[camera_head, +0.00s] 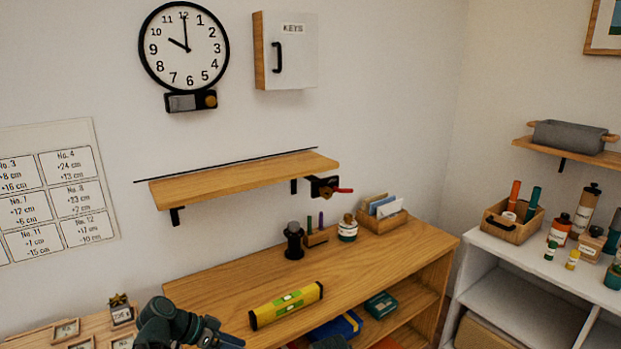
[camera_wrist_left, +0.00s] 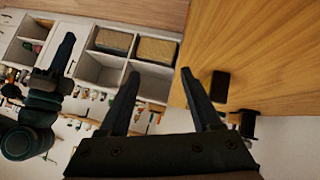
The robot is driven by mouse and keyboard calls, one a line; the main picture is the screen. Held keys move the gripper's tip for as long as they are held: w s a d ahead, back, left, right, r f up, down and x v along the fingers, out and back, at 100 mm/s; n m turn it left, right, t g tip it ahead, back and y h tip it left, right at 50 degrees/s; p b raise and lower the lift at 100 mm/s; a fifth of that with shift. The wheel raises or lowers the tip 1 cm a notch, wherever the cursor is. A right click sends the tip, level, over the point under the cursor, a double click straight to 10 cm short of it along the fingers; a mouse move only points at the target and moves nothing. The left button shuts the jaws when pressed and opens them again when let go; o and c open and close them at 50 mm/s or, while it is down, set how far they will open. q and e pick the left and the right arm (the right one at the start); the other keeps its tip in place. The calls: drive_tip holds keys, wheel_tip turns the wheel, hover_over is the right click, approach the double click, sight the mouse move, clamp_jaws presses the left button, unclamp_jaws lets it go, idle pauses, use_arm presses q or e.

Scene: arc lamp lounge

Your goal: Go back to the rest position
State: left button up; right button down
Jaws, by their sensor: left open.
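In the left wrist view my left gripper (camera_wrist_left: 160,85) has its two dark fingers spread apart, with nothing between them. A wooden top lies beyond its right finger and white compartments beyond its left one. Another dark arm of mine, apparently the right one, shows at the left of that view, with its gripper end (camera_wrist_left: 64,52) seen at an angle that hides its opening. In the head view a dark arm link of mine reaches in at the bottom, left of the yellow spirit level (camera_head: 286,306); no fingertips are clear there.
A wooden cabinet (camera_head: 240,270) bears the level, a black cylinder (camera_head: 293,241), a jar (camera_head: 348,229) and a letter box (camera_head: 385,221). Above, a wall shelf (camera_head: 243,178) has a red-handled fitting (camera_head: 326,188) at its right. A white unit (camera_head: 520,262) with bottles stands right.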

use_arm(q)
drive_tip(key=s+d+r+n+g+y+p, duration=0.1)
drive_tip(key=s+d+n+g+y+p, duration=0.2)
drive_tip(key=s, duration=1.1)
drive_tip(key=shift+d+r+n+y+p, duration=0.35)
drive_tip(key=shift+d+n+y+p, duration=0.95)
drive_tip(key=shift+d+y+p, duration=1.95)
drive_tip(key=shift+s+d+y+b, duration=0.1)
drive_tip(key=shift+d+y+b, duration=0.35)
drive_tip(key=shift+d+b, duration=0.4)
